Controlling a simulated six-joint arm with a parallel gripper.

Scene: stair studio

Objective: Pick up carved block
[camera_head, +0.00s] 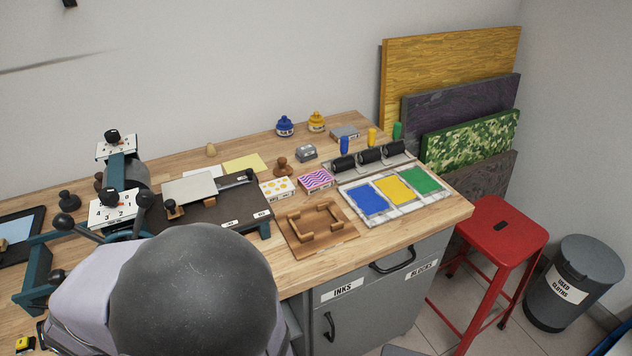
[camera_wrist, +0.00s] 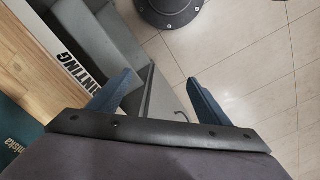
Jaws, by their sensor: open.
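Two patterned blocks lie on the wooden workbench (camera_head: 440,215), and I cannot tell for certain which is the carved block. One has pink and purple waves (camera_head: 315,180); the other is white with yellow dots (camera_head: 275,188), just left of it. Both are flat, behind a wooden jig (camera_head: 342,237) with raised corner pieces. My gripper (camera_wrist: 158,95) shows in the wrist view with its two blue fingers spread and nothing between them. It points down at the floor beside the bench, away from the blocks. The head view does not show its fingers.
Blue, yellow and green ink slabs (camera_head: 411,188) lie right of the blocks, with black rollers (camera_head: 369,156) behind. A press bed (camera_head: 200,213) stands to the left. A red stool (camera_head: 497,230) and grey bin (camera_head: 572,285) stand right of the bench. My arm covers the front left.

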